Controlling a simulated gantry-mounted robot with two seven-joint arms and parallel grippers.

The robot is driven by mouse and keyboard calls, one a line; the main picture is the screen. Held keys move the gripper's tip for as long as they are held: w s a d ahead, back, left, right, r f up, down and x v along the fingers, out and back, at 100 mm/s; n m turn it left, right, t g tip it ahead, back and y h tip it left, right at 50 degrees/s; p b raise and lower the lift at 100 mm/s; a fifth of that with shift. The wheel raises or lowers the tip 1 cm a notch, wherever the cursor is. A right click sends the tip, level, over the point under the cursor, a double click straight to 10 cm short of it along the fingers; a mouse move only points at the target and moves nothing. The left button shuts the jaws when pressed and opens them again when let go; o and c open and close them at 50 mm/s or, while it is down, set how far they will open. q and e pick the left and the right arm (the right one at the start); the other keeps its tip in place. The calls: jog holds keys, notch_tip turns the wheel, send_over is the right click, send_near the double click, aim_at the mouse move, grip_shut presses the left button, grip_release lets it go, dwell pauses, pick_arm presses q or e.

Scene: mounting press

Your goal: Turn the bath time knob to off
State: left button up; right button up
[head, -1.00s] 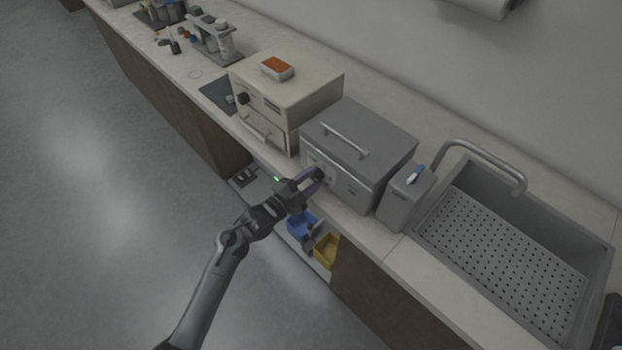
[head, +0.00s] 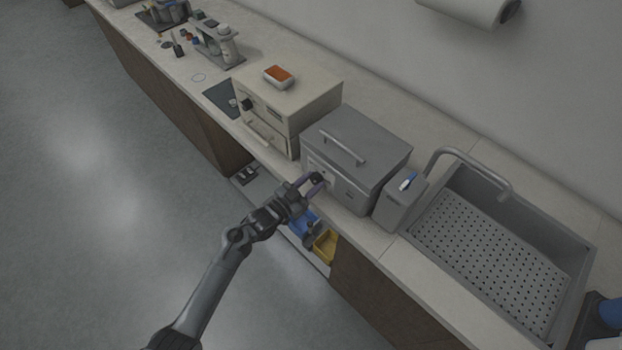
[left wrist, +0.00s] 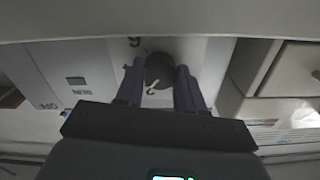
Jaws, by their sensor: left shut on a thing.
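The grey bath (head: 375,141) stands on the counter with a bar handle on its lid. My left gripper (head: 319,180) is at the left part of its front panel. In the left wrist view the dark round time knob (left wrist: 160,69) sits between the two fingers of my left gripper (left wrist: 160,85), which are shut on it. A white mark shows just below the knob. Printed labels on the panel appear upside down and are too small to read surely. In the head view the fingers hide most of the knob. My right gripper is not in view.
A beige oven-like box (head: 300,92) with an orange-topped item (head: 278,76) stands left of the bath. A grey container (head: 398,204) and a sink (head: 505,235) are to its right. Blue and yellow bins (head: 326,245) sit below the counter. The floor in front is clear.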

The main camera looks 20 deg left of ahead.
pick_arm(q)
jog(key=n+p, duration=0.2)
jog(key=n, duration=0.1)
jog(key=shift+r+n, duration=0.15)
jog(key=shift+n, duration=0.25)
jog(key=n+p, duration=0.2)
jog(key=n, duration=0.2)
jog(key=n+p, duration=0.1)
jog(key=n, duration=0.3)
jog(key=shift+n+p, duration=0.35)
jog(key=shift+n, duration=0.05)
jog(key=shift+n+p, duration=0.4)
jog(key=shift+n, duration=1)
jog(key=shift+f, duration=0.2)
jog(key=o, duration=1)
jog(key=shift+o, duration=0.2)
